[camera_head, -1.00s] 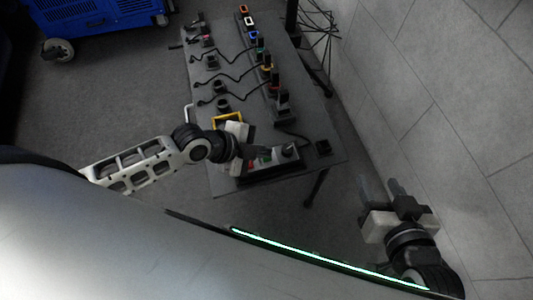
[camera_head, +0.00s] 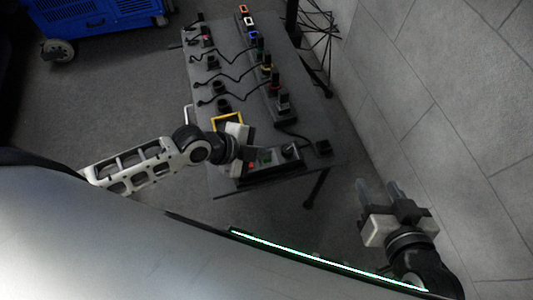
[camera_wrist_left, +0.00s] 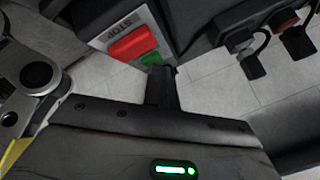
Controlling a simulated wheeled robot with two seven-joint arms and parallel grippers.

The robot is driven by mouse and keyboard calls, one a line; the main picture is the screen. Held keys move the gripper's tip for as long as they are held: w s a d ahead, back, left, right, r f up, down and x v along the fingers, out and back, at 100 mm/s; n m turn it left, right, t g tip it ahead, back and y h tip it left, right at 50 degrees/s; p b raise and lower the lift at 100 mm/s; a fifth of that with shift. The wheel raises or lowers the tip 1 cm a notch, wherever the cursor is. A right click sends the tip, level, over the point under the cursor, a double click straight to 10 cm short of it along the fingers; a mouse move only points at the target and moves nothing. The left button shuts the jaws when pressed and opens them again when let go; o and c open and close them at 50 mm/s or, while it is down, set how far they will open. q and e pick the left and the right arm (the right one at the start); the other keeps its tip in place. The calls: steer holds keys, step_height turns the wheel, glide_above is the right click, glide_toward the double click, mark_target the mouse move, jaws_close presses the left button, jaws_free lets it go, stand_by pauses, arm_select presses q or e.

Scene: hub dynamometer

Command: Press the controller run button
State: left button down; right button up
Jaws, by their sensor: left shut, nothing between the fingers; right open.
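The controller (camera_head: 282,168) is a dark box at the near end of the table. It has a red button (camera_head: 251,165) and a green button (camera_head: 267,156). In the left wrist view, the red button (camera_wrist_left: 132,43) is beside an upside-down STOP label, and the green button (camera_wrist_left: 152,60) is partly hidden at the tip of my fingers. My left gripper (camera_head: 251,152) is shut and empty, over the controller. Its fingers (camera_wrist_left: 162,85) end close to the green button; I cannot tell whether they touch it. My right gripper (camera_head: 378,188) is open and empty, off the table's near right side.
The table (camera_head: 228,73) carries several dark sockets and coloured plugs with cables. A grey tiled wall (camera_head: 440,100) stands to the right. A blue machine (camera_head: 95,17) stands on the floor at far left.

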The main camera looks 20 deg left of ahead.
arm_select(q)
steer(key=shift+r+p, duration=0.8)
steer(key=shift+r, duration=0.05)
step_height(320, 180, up, 5)
steer(key=p, duration=0.4)
steer(key=shift+p, duration=0.35)
